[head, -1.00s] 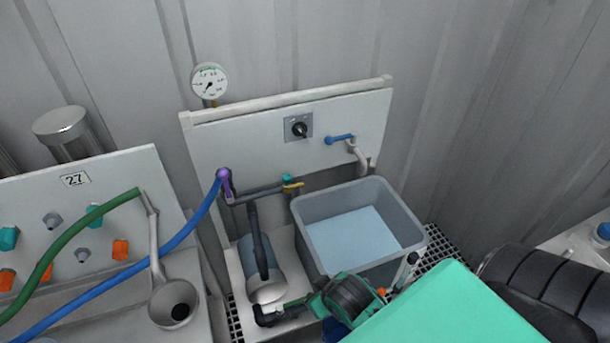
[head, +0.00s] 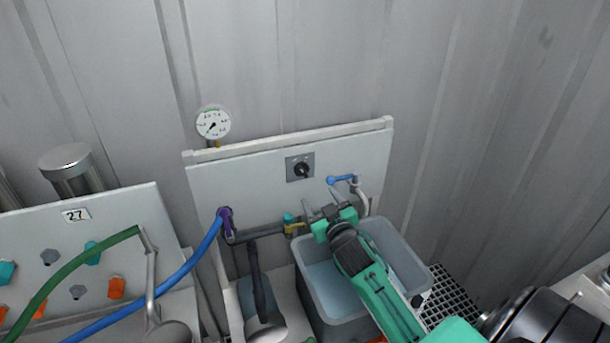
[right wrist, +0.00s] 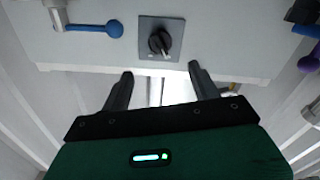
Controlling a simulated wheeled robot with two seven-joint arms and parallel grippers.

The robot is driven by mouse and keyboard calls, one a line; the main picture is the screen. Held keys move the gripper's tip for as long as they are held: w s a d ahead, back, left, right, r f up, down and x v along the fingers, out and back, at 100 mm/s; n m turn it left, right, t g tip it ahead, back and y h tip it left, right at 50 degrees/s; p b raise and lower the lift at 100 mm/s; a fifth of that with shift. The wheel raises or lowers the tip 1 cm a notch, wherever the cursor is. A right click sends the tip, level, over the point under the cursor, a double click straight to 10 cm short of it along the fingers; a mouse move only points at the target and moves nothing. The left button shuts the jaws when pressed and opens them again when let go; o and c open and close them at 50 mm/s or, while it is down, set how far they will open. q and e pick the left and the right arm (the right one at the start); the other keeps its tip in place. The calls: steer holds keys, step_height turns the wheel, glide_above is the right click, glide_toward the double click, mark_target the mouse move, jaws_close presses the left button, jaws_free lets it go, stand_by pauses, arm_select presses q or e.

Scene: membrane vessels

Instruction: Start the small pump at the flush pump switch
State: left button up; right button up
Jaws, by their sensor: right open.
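The flush pump switch is a black rotary knob on a square grey plate (head: 301,168), on the upright white panel (head: 255,168). It also shows in the right wrist view (right wrist: 160,42), beyond my fingertips, with its pointer tilted. My right gripper (head: 322,210) is open and empty, just below the switch and apart from it. In the right wrist view its two fingers (right wrist: 160,78) stand apart with the switch between and beyond them. The small pump (head: 262,318) is low at the left of the tank, partly cut off. My left gripper is not in view.
A blue-handled tap (head: 341,180) sits right of the switch, close to my right gripper. A grey tank of water (head: 420,282) stands below my right arm. A gauge (head: 213,123) tops the panel.

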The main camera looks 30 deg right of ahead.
mark_target(304, 174)
steer(key=p+x, duration=0.2)
steer(key=x, duration=0.9)
steer(key=shift+w, duration=0.4)
steer(key=c, duration=1)
